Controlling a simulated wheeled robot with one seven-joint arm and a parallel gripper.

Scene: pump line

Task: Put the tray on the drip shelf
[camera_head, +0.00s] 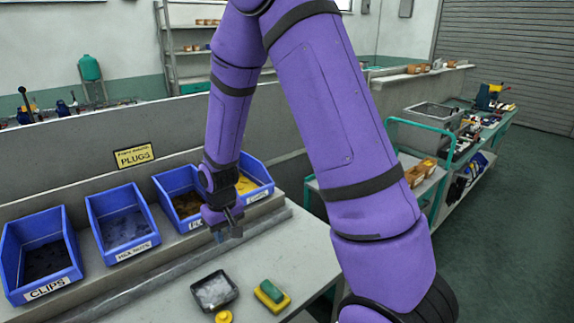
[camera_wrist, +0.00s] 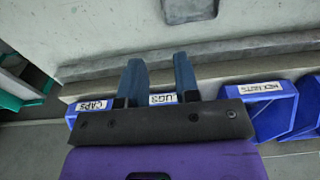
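A small dark tray (camera_head: 224,302) with a pale grey inside lies on the worktop, left of a green and yellow block. A dark grey piece that looks like the tray (camera_wrist: 190,12) is cut by the top edge of the wrist view. My gripper (camera_head: 229,226) hangs above the worktop in front of the bins, behind the tray and apart from it. In the wrist view its two fingers (camera_wrist: 160,78) stand apart with nothing between them. No drip shelf is clearly marked; the bins stand on a raised grey ledge (camera_head: 175,243).
Blue labelled bins (camera_head: 45,275) line the ledge under a yellow PLUGS sign (camera_head: 135,156). The green and yellow block (camera_head: 271,295) and a yellow round piece (camera_head: 223,317) lie close to the tray. A green-railed cart (camera_head: 420,125) stands to the right. The worktop right of the block is clear.

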